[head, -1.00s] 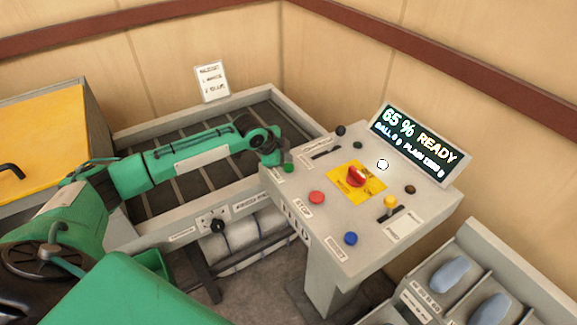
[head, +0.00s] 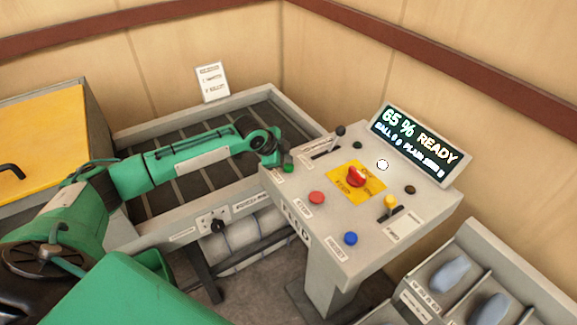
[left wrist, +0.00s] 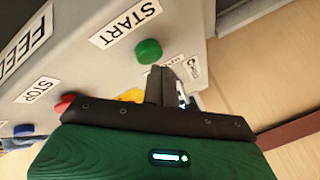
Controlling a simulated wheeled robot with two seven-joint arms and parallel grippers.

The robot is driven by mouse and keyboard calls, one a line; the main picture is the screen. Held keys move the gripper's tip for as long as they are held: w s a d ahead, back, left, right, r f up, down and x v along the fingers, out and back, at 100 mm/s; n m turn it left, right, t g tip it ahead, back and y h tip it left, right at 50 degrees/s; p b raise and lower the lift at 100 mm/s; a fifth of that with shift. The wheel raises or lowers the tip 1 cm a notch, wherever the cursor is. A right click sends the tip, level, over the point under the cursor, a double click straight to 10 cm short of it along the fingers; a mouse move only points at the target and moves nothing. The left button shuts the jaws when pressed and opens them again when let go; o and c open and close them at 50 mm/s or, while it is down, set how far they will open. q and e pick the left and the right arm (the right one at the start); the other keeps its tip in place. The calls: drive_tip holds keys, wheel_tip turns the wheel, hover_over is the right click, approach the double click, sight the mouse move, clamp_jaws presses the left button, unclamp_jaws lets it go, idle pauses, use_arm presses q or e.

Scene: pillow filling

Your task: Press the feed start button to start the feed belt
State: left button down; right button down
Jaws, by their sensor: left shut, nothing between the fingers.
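The green start button (head: 288,168) sits at the left edge of the control console, beside my left gripper (head: 277,161). In the left wrist view, the green button (left wrist: 149,51) shows whole next to the START label (left wrist: 125,22). My left gripper (left wrist: 160,72) is shut and empty, its narrow tip just below the button in that picture. I cannot tell whether the tip touches it. The feed belt (head: 165,190) lies behind my left arm in a grey frame. The console display (head: 415,145) reads 65 % READY. My right gripper is not in view.
The console also holds a red stop button (head: 316,197), a blue button (head: 350,238), a red knob on a yellow plate (head: 357,177) and levers. A divided tray (head: 470,270) stands at the lower right. Wooden walls close off the back.

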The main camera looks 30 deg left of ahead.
sight(286, 167)
use_arm(q)
drive_tip(key=shift+f, duration=0.25)
drive_tip(key=shift+f, duration=0.5)
idle(0.7)
drive_tip(key=shift+r, duration=0.1)
drive_tip(key=shift+r+p, duration=0.8)
wheel_tip(286, 167, up, 5)
drive_tip(key=p, duration=0.4)
drive_tip(key=shift+r+p, duration=0.1)
drive_tip(key=shift+p, duration=0.2)
idle(0.6)
